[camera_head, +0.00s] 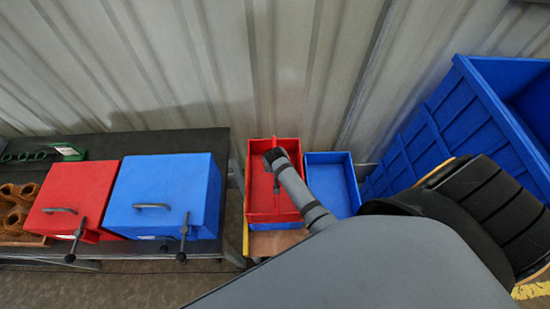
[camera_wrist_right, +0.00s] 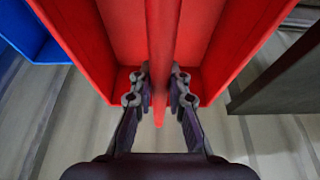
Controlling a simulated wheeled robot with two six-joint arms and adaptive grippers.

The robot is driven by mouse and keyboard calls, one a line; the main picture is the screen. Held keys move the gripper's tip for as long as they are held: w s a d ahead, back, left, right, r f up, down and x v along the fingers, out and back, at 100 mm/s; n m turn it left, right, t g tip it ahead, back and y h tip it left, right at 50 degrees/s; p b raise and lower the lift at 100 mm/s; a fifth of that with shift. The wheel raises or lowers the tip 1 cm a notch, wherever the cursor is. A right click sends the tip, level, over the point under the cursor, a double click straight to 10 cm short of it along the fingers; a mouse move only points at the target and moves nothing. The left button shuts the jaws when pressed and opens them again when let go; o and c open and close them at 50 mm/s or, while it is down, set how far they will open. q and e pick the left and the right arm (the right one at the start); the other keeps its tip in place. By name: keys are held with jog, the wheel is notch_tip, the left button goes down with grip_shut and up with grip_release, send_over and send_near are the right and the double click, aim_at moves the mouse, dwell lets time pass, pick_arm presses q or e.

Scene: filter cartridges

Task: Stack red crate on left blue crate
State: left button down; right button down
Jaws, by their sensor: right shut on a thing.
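The red crate (camera_head: 260,195) is in the middle of the head view, with a divider down its length. My right gripper (camera_head: 275,160) reaches over it and is shut on that divider. In the right wrist view the two fingers (camera_wrist_right: 160,88) sit on either side of the red divider, and red crate walls (camera_wrist_right: 85,40) flank them. A narrow strip of the left blue crate (camera_head: 275,227) shows below the red crate's near edge; the rest is hidden. I cannot tell whether they touch. Another blue crate (camera_head: 332,185) stands just to the right. My left gripper is out of view.
A dark table (camera_head: 120,143) at the left bears a red box (camera_head: 75,195), a blue box (camera_head: 165,190), brown parts (camera_head: 15,205) and a green rack (camera_head: 68,152). A large blue bin (camera_head: 440,130) stands at the right. A corrugated wall (camera_head: 200,60) closes the back.

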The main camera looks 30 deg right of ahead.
jog(key=shift+f, duration=0.15)
jog(key=c, duration=1.2)
grip_release()
jog(key=shift+f, duration=0.1)
jog(key=shift+s, duration=0.1)
jog(key=v, duration=0.7)
jog(key=shift+a+r, duration=0.1)
jog(key=shift+r, duration=0.15)
